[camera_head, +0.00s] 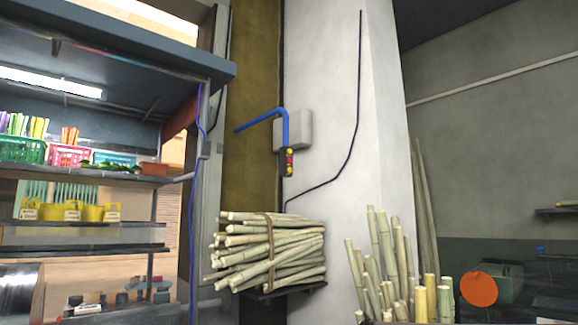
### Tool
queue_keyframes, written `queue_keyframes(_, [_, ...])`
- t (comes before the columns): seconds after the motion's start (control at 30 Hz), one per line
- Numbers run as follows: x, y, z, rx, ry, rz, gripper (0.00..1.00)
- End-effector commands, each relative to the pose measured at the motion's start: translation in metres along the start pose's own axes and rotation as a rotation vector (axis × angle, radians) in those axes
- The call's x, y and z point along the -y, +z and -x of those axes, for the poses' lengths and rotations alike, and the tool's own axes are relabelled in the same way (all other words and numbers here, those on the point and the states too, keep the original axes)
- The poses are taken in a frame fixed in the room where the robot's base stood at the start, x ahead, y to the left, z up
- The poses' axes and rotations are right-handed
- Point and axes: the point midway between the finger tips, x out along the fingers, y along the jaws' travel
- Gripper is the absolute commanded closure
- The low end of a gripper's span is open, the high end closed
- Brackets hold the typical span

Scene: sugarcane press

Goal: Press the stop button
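A small dark button box (289,162) hangs on the white pillar, just left of the picture's middle. It carries a red button (290,160) in its middle, with yellow spots above and below it. The red one may be the stop button; any lettering is too small to read. A blue bent pipe (286,125) runs down to the top of the box, in front of a grey wall box (298,130). My gripper does not show in this view.
A bundle of cane (270,250) sits on a small dark shelf (285,292) below the button box. Upright canes (385,260) stand to the right, near an orange disc (479,289). A stall shelf (85,247) with baskets fills the left.

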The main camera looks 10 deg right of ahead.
Motion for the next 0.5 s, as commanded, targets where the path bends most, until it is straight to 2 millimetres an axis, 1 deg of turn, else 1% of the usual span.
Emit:
queue_keyframes(0.03, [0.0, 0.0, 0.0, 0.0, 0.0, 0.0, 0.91])
queue_keyframes(0.07, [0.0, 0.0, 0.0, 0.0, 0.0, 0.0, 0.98])
queue_keyframes(0.1, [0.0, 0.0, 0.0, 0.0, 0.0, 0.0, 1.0])
queue_keyframes(0.5, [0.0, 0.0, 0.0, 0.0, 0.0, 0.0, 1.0])
